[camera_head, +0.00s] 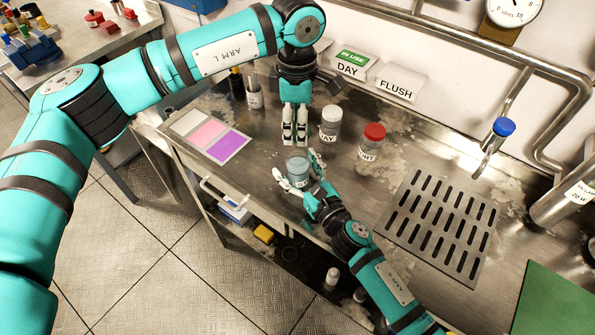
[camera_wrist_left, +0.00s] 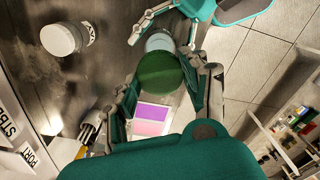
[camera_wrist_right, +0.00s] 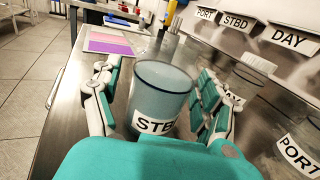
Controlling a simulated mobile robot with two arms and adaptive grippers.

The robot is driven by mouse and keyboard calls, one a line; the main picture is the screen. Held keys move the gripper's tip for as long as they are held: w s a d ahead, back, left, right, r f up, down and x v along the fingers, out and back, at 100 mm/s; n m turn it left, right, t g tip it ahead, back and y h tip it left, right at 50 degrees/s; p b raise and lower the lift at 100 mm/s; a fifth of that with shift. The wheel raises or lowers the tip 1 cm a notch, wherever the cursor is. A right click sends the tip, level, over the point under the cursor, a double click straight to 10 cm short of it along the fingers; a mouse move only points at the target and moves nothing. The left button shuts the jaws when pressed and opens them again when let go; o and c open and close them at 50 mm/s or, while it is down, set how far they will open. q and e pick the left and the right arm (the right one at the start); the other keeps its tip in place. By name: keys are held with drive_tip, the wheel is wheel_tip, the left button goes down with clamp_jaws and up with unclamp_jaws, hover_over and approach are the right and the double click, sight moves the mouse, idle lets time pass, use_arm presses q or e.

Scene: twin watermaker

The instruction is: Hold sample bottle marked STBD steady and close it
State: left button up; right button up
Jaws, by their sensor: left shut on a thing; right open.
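The sample bottle marked STBD (camera_wrist_right: 155,98) stands upright with its mouth uncovered and pale blue contents; it also shows in the head view (camera_head: 298,172). My right gripper (camera_head: 302,172) is open, one finger on each side of the bottle; I cannot tell whether they touch it. My left gripper (camera_head: 294,140) points down just behind the bottle in the head view, shut on a green cap (camera_wrist_left: 161,74). The left wrist view shows this cap between its fingers, apart from the bottle (camera_wrist_left: 159,41). The cap is hidden in the head view.
A white-capped bottle (camera_head: 330,118) and a red-capped bottle (camera_head: 372,140) stand close by to the right. A colour card (camera_head: 205,134) lies to the left. A slotted drain plate (camera_head: 440,222) is at the right. The bench's front edge is close to the STBD bottle.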

clamp_jaws()
idle(0.6)
